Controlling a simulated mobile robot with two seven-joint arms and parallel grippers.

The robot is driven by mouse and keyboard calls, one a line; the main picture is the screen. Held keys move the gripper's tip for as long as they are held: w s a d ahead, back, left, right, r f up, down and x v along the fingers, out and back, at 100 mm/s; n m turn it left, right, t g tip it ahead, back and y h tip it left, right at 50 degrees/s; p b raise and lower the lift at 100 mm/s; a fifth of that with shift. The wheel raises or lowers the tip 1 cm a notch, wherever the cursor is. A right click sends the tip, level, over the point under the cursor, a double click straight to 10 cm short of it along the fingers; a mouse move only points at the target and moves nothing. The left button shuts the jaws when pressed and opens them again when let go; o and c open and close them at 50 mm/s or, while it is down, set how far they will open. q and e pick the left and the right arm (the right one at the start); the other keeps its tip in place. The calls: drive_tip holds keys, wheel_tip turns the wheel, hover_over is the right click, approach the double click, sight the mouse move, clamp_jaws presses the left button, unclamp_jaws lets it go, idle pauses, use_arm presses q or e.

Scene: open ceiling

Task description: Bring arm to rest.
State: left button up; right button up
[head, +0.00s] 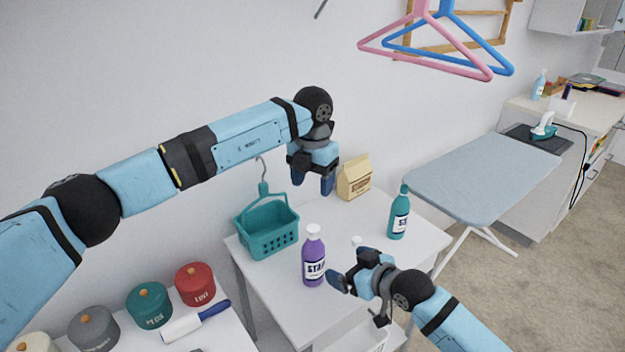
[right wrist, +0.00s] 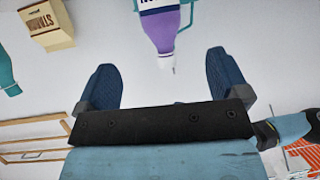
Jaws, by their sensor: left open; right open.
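My left gripper (head: 314,182) hangs fingers down above the back of the white table, between the teal basket and the paper carton. It is open and holds nothing. My right gripper (head: 352,272) is low over the table's front right part, beside the purple bottle (head: 314,258). Its two fingers are spread apart with nothing between them in the right wrist view (right wrist: 162,85). The purple bottle also shows in that view (right wrist: 160,28), beyond the fingertips.
The white table (head: 340,298) also bears a teal basket (head: 268,232), a paper carton (head: 355,178) and a teal bottle (head: 398,214). An ironing board (head: 485,178) stands to the right. Lidded canisters (head: 195,285) and a lint roller (head: 195,321) are at lower left. Hangers (head: 425,42) hang above.

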drive_tip(key=shift+s+d+r, duration=0.15)
drive_tip(key=shift+s+d, duration=0.15)
